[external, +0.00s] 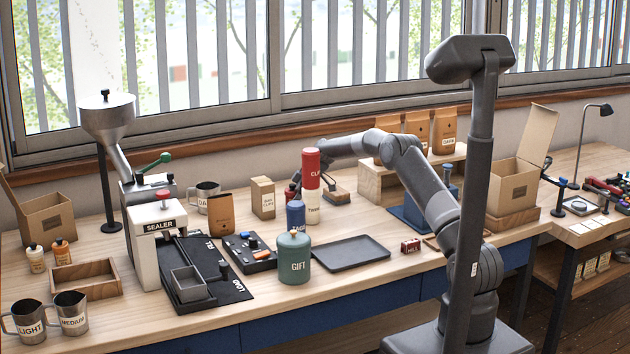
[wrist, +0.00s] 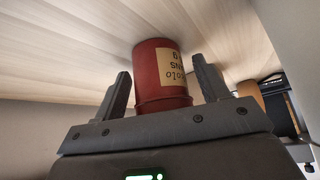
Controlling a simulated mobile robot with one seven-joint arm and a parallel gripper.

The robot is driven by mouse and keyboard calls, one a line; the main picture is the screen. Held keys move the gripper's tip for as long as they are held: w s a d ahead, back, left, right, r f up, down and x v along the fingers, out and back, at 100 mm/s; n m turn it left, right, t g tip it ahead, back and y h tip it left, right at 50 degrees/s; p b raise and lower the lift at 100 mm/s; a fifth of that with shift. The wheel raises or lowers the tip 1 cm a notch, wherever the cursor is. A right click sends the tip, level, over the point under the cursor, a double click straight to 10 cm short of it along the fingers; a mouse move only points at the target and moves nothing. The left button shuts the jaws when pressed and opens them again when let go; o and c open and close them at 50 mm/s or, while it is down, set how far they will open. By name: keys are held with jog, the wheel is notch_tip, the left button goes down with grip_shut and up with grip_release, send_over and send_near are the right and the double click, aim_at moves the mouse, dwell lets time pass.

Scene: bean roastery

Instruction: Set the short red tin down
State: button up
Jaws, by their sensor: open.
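The short red tin (wrist: 152,65) with a cream label shows in the wrist view between the two fingers of my gripper (wrist: 163,82). The fingers stand apart, with a visible gap on each side of the tin. Its label lettering appears upside down. The pale wooden bench top lies right beside the tin's far end; I cannot tell exactly where they touch. In the external view my gripper (external: 297,179) is low over the bench, mostly hidden behind a stack of a red tin (external: 311,163) on a white tin (external: 312,207). Only a sliver of dark red shows there.
A blue tin (external: 296,215) and a green GIFT canister (external: 294,260) stand in front of the stack. A dark tray (external: 350,253) lies to the right. A small tan carton (external: 262,198) and a brown pouch (external: 221,213) stand to the left.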

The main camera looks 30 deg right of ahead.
jog(key=v, duration=1.2)
jog(key=shift+r, duration=0.15)
